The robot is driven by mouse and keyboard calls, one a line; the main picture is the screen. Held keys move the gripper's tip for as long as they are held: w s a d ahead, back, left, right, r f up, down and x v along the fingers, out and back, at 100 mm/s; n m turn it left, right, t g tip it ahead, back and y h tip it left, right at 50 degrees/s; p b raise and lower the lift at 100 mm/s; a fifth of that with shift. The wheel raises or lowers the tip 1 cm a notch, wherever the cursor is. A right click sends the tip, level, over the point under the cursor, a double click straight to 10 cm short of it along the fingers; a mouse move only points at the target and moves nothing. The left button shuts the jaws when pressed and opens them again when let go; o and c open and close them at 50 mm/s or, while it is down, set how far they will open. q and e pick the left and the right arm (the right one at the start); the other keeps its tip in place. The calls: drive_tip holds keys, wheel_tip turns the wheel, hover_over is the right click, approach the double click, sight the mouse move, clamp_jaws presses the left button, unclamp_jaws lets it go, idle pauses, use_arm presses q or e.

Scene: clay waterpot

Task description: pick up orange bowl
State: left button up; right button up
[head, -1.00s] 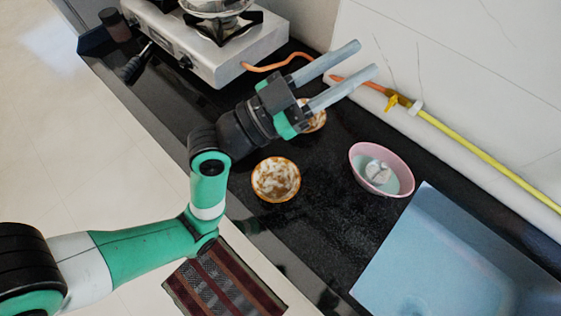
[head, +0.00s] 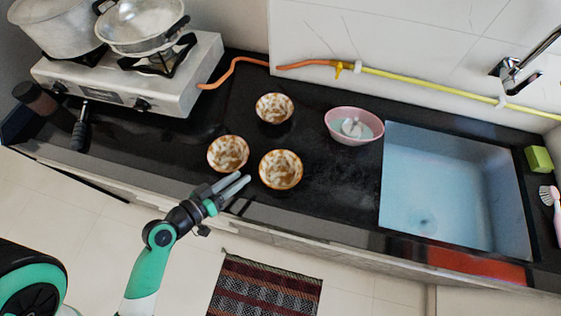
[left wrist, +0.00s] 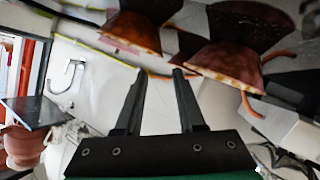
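Three bowls with orange-brown and white mottling stand on the black counter in the head view: a back bowl (head: 274,107), a front left bowl (head: 228,152) and a front right bowl (head: 281,169). My left gripper (head: 241,178) is at the counter's front edge, its fingertips between the two front bowls in the picture. Its fingers are spread and empty, as the left wrist view (left wrist: 159,72) also shows. That view is upside down, with brown bowls (left wrist: 228,65) along its top, beyond the fingertips. My right gripper is not in view.
A pink bowl (head: 345,137) stands right of the bowls, beside the blue sink (head: 440,190). A gas stove (head: 190,80) with pots is at the left. A yellow and orange hose (head: 420,80) runs along the back wall. A striped mat (head: 265,290) lies on the floor.

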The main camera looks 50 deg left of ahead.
sight(248, 171)
use_arm(q)
drive_tip(key=x, duration=0.4)
drive_tip(key=shift+w, duration=0.25)
drive_tip(key=shift+b+x, duration=0.55)
drive_tip(key=shift+x, duration=2.1)
drive_tip(key=shift+d+f, duration=0.1)
drive_tip(key=shift+f, duration=0.05)
drive_tip(key=shift+s, duration=0.1)
drive_tip(key=shift+c, duration=0.3)
clamp_jaws()
